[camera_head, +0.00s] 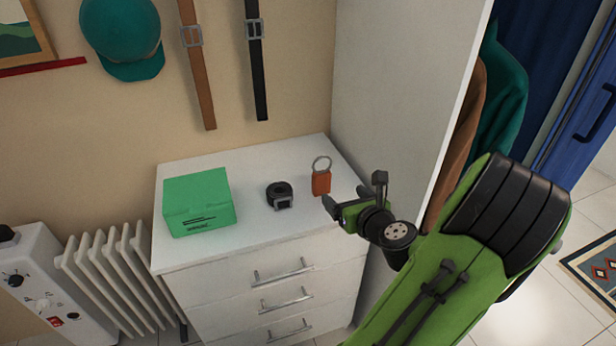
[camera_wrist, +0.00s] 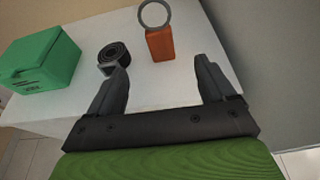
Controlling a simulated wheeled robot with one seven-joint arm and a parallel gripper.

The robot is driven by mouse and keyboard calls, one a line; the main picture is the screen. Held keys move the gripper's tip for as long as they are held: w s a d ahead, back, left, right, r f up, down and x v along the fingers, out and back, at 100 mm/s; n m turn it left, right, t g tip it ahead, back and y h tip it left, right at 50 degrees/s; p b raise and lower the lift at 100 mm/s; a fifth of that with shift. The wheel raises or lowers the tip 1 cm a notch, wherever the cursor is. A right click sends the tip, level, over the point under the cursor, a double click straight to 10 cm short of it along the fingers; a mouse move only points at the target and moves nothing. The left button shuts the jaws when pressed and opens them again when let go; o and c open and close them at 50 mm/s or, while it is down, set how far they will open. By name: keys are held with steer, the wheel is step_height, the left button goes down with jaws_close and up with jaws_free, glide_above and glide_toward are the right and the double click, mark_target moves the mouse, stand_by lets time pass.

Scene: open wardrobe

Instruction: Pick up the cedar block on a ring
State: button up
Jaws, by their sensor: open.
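The cedar block (camera_head: 321,183) is a small orange-brown block with a grey ring (camera_head: 322,163) at its top. It stands on the right part of the white dresser top. In the wrist view the block (camera_wrist: 160,45) and its ring (camera_wrist: 155,14) show beyond the fingertips, between their lines. My gripper (camera_head: 352,194) is at the front right of the block, apart from it. In the wrist view my gripper (camera_wrist: 163,75) has its two dark fingers wide apart with nothing between them.
On the white dresser (camera_head: 250,240) a coiled black belt (camera_head: 280,194) lies left of the block, and a green box (camera_head: 199,203) sits farther left. A tall white wardrobe panel (camera_head: 400,90) rises close on the right. Belts and a cap (camera_head: 122,38) hang on the wall behind.

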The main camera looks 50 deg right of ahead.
mark_target(323, 181)
steer(key=p+x, duration=0.1)
steer(key=x, duration=0.3)
steer(key=p+x, duration=0.2)
steer(key=x, duration=0.3)
steer(key=shift+w+d+f, duration=0.1)
steer(key=shift+w+f, duration=0.05)
steer(key=shift+f, duration=0.2)
steer(key=x, duration=0.5)
steer(key=shift+w+d+f, duration=0.15)
steer(key=shift+w, duration=0.2)
steer(key=c, duration=1.1)
steer(key=shift+o, duration=0.2)
step_height(323, 181, up, 10)
steer(key=p, duration=0.4)
